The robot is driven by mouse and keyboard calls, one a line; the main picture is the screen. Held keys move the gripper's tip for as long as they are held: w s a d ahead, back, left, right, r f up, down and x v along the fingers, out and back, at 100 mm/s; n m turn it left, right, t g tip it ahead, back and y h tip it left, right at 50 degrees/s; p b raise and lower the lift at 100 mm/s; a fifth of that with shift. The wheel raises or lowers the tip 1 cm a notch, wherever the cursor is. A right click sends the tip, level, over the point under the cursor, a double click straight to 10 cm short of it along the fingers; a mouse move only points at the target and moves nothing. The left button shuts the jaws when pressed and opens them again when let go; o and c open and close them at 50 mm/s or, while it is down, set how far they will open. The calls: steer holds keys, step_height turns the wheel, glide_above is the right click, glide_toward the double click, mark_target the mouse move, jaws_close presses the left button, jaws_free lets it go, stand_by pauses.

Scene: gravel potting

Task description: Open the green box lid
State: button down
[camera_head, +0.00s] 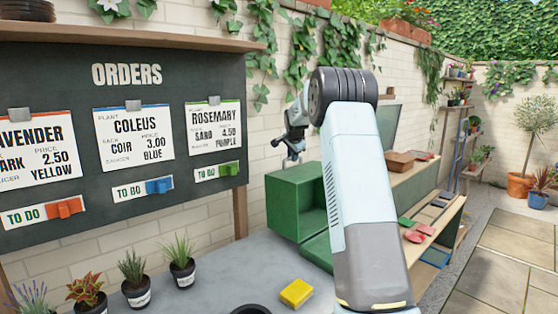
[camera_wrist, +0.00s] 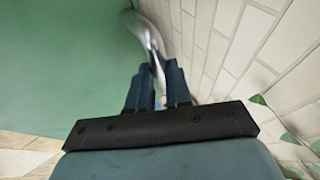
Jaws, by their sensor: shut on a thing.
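The green box (camera_head: 285,207) stands on the bench against the brick wall, with a dark hollow showing on its right-facing side. A green panel (camera_head: 318,250) lies low in front of that hollow; my arm partly covers it, and I cannot tell whether it is the lid. My gripper (camera_head: 291,157) is just above the box top, pointing down. In the wrist view its fingers (camera_wrist: 158,75) are close together on a blurred silvery curved piece (camera_wrist: 143,28). A broad green surface (camera_wrist: 60,70) lies to the left of the fingers; the piece's link to it is unclear.
The brick wall (camera_wrist: 225,45) is close on the right in the wrist view. Potted plants (camera_head: 133,280) and a yellow block (camera_head: 296,292) stand on the grey bench. The orders board (camera_head: 120,120) hangs at left. A shelf unit (camera_head: 440,222) stands at right.

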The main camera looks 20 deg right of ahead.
steer(key=shift+t, duration=0.5)
steer(key=s+d+r, duration=0.1)
steer(key=s, duration=0.1)
steer(key=s+r, duration=0.1)
steer(key=s, duration=0.1)
steer(key=s+d+r, duration=0.1)
steer(key=s, duration=0.1)
steer(key=shift+s+d+r, duration=0.15)
steer(key=shift+s+d, duration=0.15)
steer(key=c, duration=1.1)
jaws_free()
steer(key=shift+o, duration=0.2)
steer(key=shift+s+a+r, duration=0.1)
steer(key=shift+r, duration=0.1)
steer(key=v, duration=1.3)
steer(key=shift+s, duration=0.1)
